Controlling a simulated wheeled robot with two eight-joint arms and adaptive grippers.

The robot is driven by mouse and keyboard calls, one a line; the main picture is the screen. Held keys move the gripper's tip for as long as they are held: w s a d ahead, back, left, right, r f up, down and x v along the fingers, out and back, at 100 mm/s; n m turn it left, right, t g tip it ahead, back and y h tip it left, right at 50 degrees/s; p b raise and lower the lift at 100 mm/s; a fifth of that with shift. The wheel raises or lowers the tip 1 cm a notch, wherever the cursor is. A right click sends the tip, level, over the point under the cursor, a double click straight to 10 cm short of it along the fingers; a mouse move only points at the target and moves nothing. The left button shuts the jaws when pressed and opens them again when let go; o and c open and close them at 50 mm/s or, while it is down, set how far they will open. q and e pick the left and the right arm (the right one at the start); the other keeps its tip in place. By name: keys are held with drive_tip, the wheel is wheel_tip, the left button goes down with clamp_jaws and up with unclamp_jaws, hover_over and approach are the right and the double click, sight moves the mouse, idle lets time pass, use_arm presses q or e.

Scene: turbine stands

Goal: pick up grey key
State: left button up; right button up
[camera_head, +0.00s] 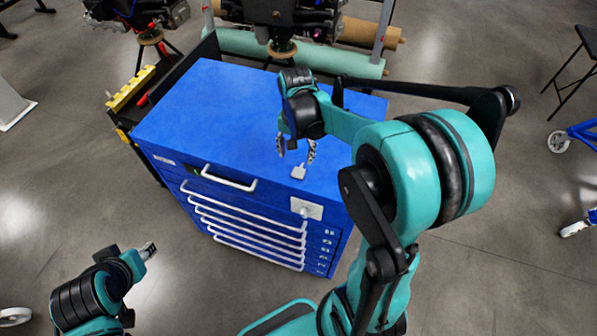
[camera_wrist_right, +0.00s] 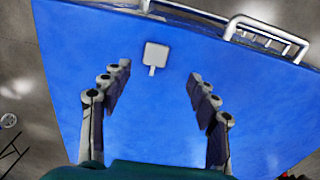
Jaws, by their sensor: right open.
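The grey key (camera_head: 298,172) lies flat on the blue top of the tool cabinet (camera_head: 220,110), near its front right part. In the right wrist view the key (camera_wrist_right: 156,54) shows a square head and a short narrow end pointing toward my gripper. My right gripper (camera_head: 296,160) is over the cabinet top, close to the key. In the right wrist view its fingers (camera_wrist_right: 157,82) are spread with nothing between them, and the key lies beyond the tips, about centred. My left gripper (camera_head: 148,251) is low at the left, off the cabinet; its jaw state is unclear.
The cabinet front has white drawer handles (camera_head: 246,222) and a white lock plate (camera_head: 306,208). A yellow rack (camera_head: 131,88) stands at its left side. Turbine stands and a green roll (camera_head: 345,62) are behind. The cabinet top around the key is bare.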

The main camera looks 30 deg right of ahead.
sight(298, 173)
drive_tip(key=shift+d+f, duration=0.15)
drive_tip(key=shift+f, duration=0.25)
wheel_tip(298, 173, down, 7)
drive_tip(key=shift+s+d+f+b, duration=0.1)
drive_tip(key=shift+s+f+b, duration=0.05)
drive_tip(key=shift+b, duration=0.15)
drive_tip(key=c, duration=1)
